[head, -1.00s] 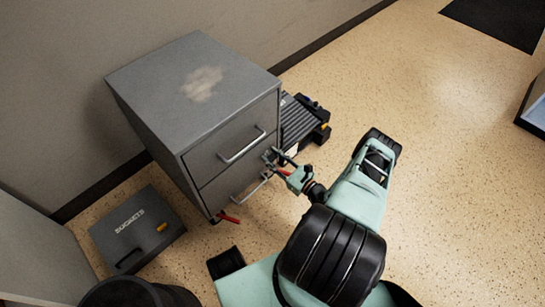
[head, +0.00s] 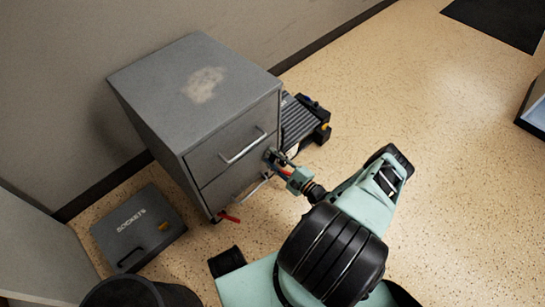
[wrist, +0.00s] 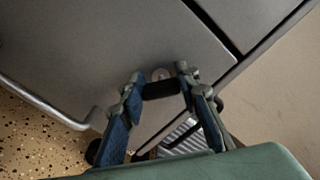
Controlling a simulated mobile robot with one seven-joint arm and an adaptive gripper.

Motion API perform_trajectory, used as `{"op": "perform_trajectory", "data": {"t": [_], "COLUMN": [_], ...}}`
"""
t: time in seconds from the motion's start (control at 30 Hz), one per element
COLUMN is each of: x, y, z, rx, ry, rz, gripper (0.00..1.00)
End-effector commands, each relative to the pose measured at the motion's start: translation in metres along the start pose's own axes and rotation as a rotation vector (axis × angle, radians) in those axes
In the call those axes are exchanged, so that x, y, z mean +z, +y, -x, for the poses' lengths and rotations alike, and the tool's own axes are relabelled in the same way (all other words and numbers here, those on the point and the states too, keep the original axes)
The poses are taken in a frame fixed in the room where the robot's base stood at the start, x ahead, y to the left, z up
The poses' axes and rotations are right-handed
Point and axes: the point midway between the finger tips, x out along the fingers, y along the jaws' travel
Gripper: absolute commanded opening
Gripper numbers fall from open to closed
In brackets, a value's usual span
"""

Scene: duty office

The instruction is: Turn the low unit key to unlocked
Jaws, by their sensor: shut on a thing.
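The low unit is a grey two-drawer cabinet (head: 195,85); its drawer front fills much of the wrist view (wrist: 90,45). A round lock (wrist: 161,73) sits on the lower drawer front, near the corner by the drawer gap. The key's dark head (wrist: 161,89) stands out in front of the lock. My gripper (wrist: 160,80) is shut on the key head, one fingertip at each end of it. In the head view my gripper (head: 275,158) is against the right part of the drawer front and hides the key. Any lock marking is too small to read.
The upper drawer handle (head: 243,147) and the lower drawer handle (wrist: 45,108) stick out near my gripper. A dark ribbed object (head: 300,120) is on the floor right of the cabinet. A "SOCKETS" case (head: 140,228) lies at left. Open floor (head: 430,120) is at right.

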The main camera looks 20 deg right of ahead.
Motion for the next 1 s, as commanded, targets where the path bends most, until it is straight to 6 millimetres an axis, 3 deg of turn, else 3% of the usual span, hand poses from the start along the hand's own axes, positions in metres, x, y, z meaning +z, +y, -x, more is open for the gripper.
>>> {"op": "perform_trajectory", "data": {"t": [0.5,1.0], "x": [-0.0019,-0.0026], "y": [0.0009,0.0016], "z": [-0.0003,-0.0002], "rx": [-0.001,-0.001], "ry": [0.004,0.004], "rz": [0.436,0.605], "gripper": [0.05,0.05]}}
